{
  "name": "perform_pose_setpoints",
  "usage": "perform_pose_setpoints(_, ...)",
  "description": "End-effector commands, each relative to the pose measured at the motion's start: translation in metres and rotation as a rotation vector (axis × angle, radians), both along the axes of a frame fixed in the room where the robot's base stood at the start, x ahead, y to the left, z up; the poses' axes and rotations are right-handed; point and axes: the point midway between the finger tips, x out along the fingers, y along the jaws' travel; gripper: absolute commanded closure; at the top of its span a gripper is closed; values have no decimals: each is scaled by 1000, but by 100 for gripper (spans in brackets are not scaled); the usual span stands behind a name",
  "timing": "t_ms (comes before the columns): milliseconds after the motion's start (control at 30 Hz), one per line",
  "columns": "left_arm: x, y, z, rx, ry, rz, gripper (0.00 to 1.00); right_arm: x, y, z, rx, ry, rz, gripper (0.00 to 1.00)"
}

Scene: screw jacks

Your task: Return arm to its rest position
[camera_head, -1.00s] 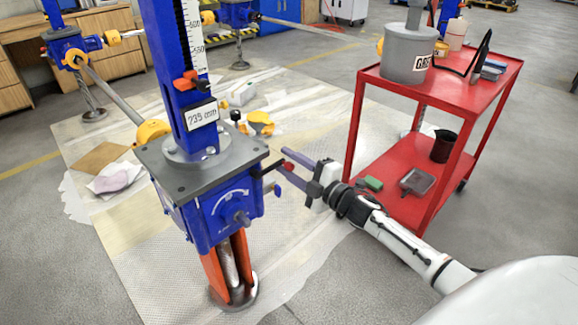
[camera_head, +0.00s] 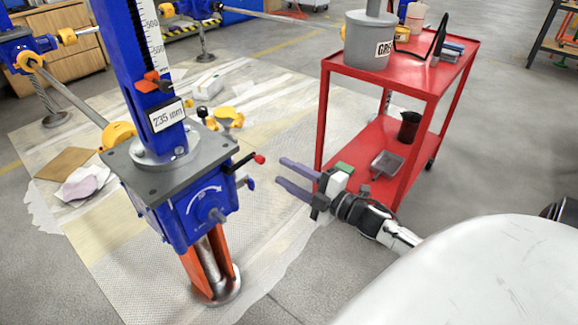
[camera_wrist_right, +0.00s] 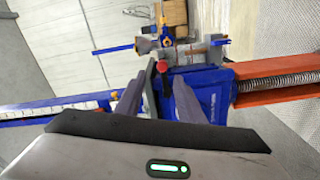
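My right gripper (camera_head: 281,175) is open and empty, its two purple-grey fingers pointing left toward the blue screw jack (camera_head: 205,214). A gap separates the fingertips from the jack's small lever with a red knob (camera_head: 259,158) and the blue knob (camera_head: 251,183) below it. In the right wrist view the fingers (camera_wrist_right: 157,97) are spread, with the jack's blue housing (camera_wrist_right: 200,93) beyond them. My right arm (camera_head: 375,222) reaches in from the lower right. The jack stands upright, with a scale column and a label reading 235 mm (camera_head: 167,115). My left gripper is out of view.
A red cart (camera_head: 400,81) with a grey grease can (camera_head: 368,40) stands just behind and right of my right gripper. A dark cup (camera_head: 409,127) and tray (camera_head: 387,163) are on its lower shelf. A floor mat (camera_head: 90,240) lies under the jack.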

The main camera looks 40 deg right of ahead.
Motion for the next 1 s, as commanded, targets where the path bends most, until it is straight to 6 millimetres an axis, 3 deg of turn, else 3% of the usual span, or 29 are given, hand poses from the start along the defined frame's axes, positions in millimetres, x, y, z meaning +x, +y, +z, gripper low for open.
perform_pose_setpoints(567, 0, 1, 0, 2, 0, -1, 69, -2, 0, 0, 1, 0, 0, 65)
perform_pose_setpoints(667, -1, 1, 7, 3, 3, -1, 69, -7, 8, -3, 47, 30, -12, 65)
perform_pose_setpoints(767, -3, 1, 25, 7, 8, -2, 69, -28, 35, -18, 203, 139, -58, 65)
perform_pose_setpoints(1000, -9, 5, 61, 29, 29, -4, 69, -128, 149, -65, 758, 576, -260, 65)
